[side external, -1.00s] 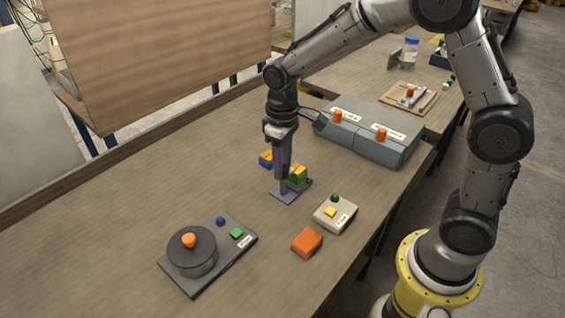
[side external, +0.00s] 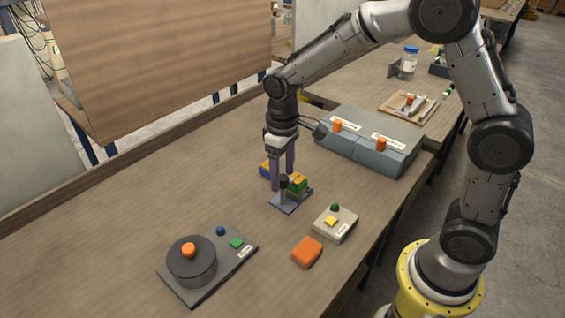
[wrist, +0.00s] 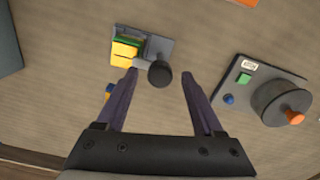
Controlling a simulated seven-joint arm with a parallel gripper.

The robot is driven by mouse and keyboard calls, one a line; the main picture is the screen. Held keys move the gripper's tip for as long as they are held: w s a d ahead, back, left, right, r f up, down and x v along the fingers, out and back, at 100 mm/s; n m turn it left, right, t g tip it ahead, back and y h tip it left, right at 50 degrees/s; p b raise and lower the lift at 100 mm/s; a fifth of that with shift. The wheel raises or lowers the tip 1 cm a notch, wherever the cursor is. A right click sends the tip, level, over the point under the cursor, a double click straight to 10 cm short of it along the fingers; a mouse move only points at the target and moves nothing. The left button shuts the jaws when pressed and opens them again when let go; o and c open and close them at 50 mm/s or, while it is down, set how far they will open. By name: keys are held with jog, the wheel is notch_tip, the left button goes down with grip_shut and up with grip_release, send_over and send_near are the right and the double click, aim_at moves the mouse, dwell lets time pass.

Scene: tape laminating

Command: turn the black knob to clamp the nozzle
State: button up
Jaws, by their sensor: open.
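The black knob (side external: 284,181) tops a short grey post on a small grey base plate (side external: 291,203). It also shows in the wrist view as a dark round cap (wrist: 160,74). Beside it on the same plate sits a yellow and green block (side external: 298,184), which shows in the wrist view too (wrist: 125,52). My gripper (side external: 281,180) points down at the knob with its purple fingers apart. In the wrist view the fingertips (wrist: 160,75) stand on either side of the knob, with a gap on both sides. I cannot make out the nozzle clearly.
A blue and yellow block (side external: 265,168) lies just behind the plate. A beige button box (side external: 335,223) and an orange block (side external: 307,252) are in front. A dark turntable unit (side external: 192,260) is at front left. A large grey box (side external: 370,150) is behind. The left tabletop is clear.

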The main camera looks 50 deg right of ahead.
notch_tip(320, 180, up, 14)
dwell(0.5)
jog(key=s+d+r+m+t, duration=0.1)
jog(key=s+d+r+t, duration=0.15)
jog(key=s, duration=0.35)
jog(key=s+d+r+t, duration=0.1)
jog(key=s+r, duration=0.3)
jog(key=s, duration=0.3)
jog(key=s+f+m+t, duration=0.1)
jog(key=s+f+t, duration=0.1)
jog(key=s+f, duration=0.5)
jog(key=shift+s+d+f, duration=0.2)
jog(key=shift+s, duration=0.85)
